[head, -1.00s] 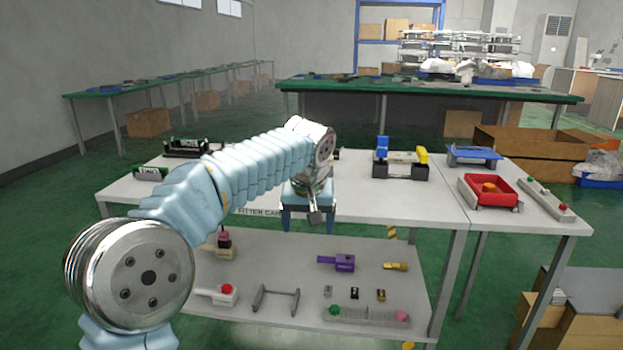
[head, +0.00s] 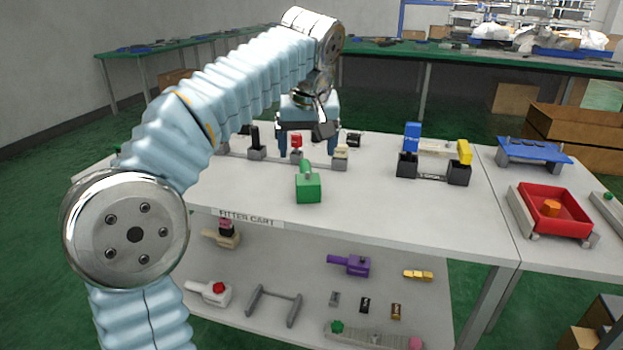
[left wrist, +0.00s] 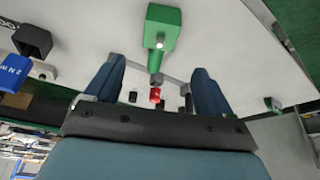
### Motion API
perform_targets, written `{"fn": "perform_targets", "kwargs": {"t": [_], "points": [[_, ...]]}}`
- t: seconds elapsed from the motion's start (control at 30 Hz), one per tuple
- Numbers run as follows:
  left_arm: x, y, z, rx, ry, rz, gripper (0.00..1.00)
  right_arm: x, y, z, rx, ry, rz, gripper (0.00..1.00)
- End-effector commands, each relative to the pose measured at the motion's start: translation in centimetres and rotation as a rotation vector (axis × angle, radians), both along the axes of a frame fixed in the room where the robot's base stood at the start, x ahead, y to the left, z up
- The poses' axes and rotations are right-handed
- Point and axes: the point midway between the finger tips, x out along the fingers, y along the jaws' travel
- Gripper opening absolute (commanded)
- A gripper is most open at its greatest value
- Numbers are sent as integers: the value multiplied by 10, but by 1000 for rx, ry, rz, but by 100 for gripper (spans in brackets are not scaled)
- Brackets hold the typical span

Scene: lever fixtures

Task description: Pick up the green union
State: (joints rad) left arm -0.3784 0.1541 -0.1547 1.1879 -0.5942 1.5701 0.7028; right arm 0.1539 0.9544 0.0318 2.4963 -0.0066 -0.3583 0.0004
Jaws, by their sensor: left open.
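A green block with a rounded stub, which I take as the green union (head: 308,188), lies on the cart's top near its front edge. Its stub points to the back, towards my left gripper. My left gripper (head: 307,150) is open and empty, pointing down above the table just behind the green union. In the left wrist view the green union (left wrist: 163,28) is beyond the open fingers (left wrist: 157,75), with its stub towards the gap between them; they look apart from it. My right gripper is not in view.
A fixture with black, red and pale levers (head: 296,144) stands behind my gripper. A blue and yellow lever fixture (head: 434,165) and a red tray (head: 553,212) are to the right. The lower shelf (head: 290,255) holds a purple fitting (head: 352,264) and other parts.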

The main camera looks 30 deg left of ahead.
Motion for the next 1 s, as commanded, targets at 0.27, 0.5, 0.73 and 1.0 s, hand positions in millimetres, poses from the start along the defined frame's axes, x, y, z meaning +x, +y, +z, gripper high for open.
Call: {"fn": "perform_targets", "kwargs": {"t": [0.27,0.5,0.73,1.0], "points": [[15,10,-44,-1,2,-1,83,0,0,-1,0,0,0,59],[24,14,-70,0,4,0,83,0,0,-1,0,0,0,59],[33,20,-95,-1,1,0,83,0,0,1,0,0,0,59],[34,20,-97,-1,-1,0,77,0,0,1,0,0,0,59]]}}
